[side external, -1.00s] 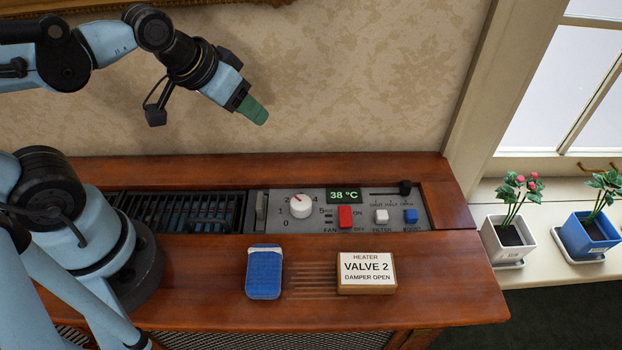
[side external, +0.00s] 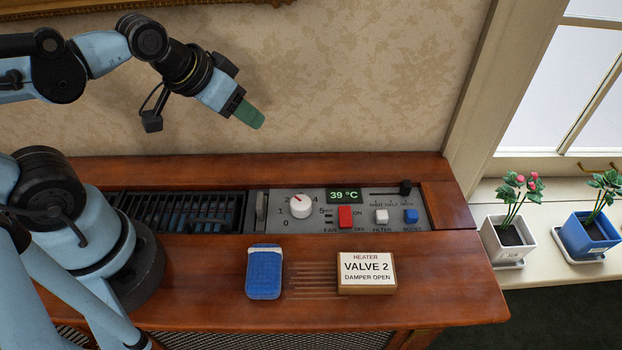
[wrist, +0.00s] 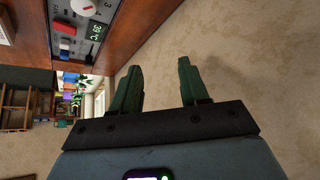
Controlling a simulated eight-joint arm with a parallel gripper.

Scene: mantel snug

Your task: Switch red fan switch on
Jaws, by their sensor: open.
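The red fan switch (side external: 346,217) is a rocker on the grey control panel, between the words FAN, ON and OFF. I cannot tell for sure which way it is tipped. In the wrist view the red switch (wrist: 68,29) shows at the upper left. My gripper (side external: 250,115) hangs in the air above and left of the panel, well away from the switch. Its two green fingers (wrist: 160,80) are apart with nothing between them in the wrist view.
The panel also has a white dial (side external: 300,206), a 39 °C display (side external: 344,195), a white filter button (side external: 381,216), a blue boost button (side external: 411,216) and a black slider (side external: 405,187). A blue pad (side external: 264,272) and a VALVE 2 sign (side external: 366,273) are in front. Plants stand right.

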